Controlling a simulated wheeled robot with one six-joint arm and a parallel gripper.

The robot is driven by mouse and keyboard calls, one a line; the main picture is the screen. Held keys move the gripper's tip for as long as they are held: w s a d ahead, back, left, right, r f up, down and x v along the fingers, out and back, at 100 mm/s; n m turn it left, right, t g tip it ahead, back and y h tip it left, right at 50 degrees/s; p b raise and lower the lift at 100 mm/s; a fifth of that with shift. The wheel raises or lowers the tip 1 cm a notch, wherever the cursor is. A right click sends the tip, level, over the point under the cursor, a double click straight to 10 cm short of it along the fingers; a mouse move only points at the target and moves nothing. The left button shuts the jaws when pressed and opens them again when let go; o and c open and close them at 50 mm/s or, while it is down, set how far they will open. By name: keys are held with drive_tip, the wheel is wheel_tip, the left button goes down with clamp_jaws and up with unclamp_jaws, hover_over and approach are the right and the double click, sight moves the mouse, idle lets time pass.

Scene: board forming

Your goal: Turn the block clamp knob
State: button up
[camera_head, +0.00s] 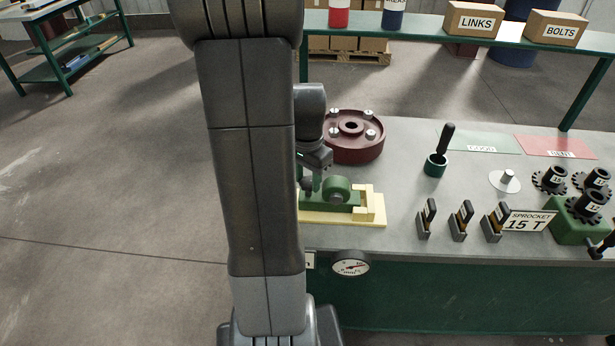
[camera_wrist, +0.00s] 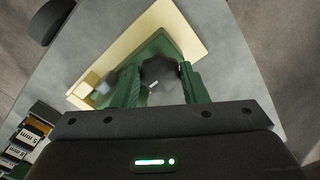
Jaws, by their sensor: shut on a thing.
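The block clamp is a green body (camera_head: 330,208) with a round green part, on a pale yellow base (camera_head: 374,218) at the table's near left. In the wrist view the yellow base (camera_wrist: 188,28) lies behind the green body. A dark lobed knob (camera_wrist: 158,74) sits between the two green fingers of my gripper (camera_wrist: 160,78), which is shut on it. In the head view my gripper (camera_head: 312,178) is at the clamp's left end, and my arm hides part of that area. The knob's exact angle is hard to tell.
A dark red round flange (camera_head: 352,150) with bolts stands just behind the clamp. To the right are a black-handled tool in a green cup (camera_head: 437,162), several small holders, a "SPROCKET 15 T" sign (camera_head: 528,221) and sprockets. A dial gauge (camera_head: 350,265) is on the table's front.

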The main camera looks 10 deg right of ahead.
drive_tip(key=o, duration=1)
drive_tip(key=shift+a, duration=0.1)
drive_tip(key=shift+c, duration=0.2)
